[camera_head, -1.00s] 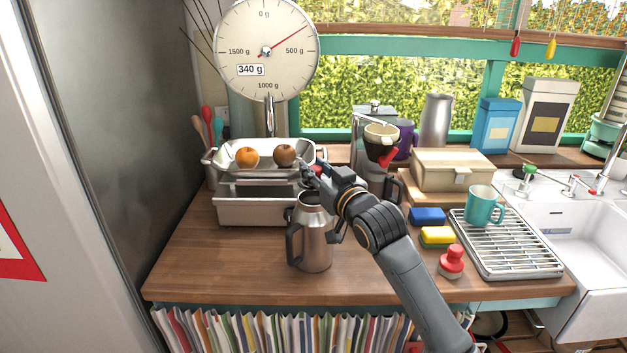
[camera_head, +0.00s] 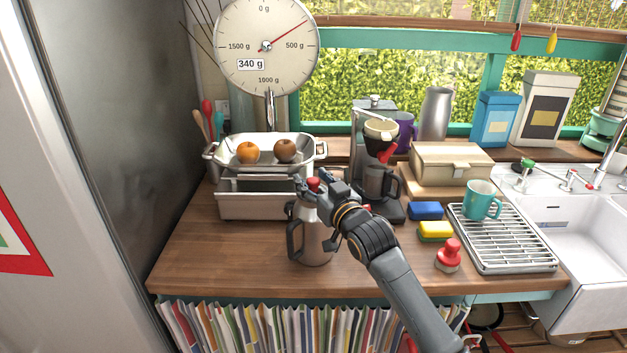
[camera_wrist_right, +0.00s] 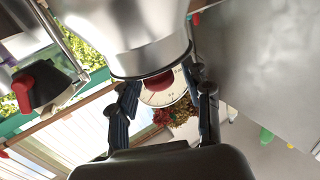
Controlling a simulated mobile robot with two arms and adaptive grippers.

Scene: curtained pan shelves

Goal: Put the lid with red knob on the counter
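The red knob of the lid (camera_head: 313,184) shows at the top of the metal jug (camera_head: 308,240), which stands upright on the wooden counter (camera_head: 215,262). My right gripper (camera_head: 309,193) is at the jug's top and partly hides it and the lid. In the right wrist view, the red knob (camera_wrist_right: 157,82) shows beside the dark rim of the jug (camera_wrist_right: 130,35). The two fingers of my right gripper (camera_wrist_right: 165,98) stand apart on either side of the knob, with gaps. The lid appears to sit on the jug. My left gripper is not in view.
A scale (camera_head: 267,45) with two fruits in its pan stands behind, left of a coffee maker (camera_head: 375,155). A red-topped object (camera_head: 449,254), sponges (camera_head: 434,231) and a drying rack (camera_head: 500,250) are at right. The counter's front left is bare.

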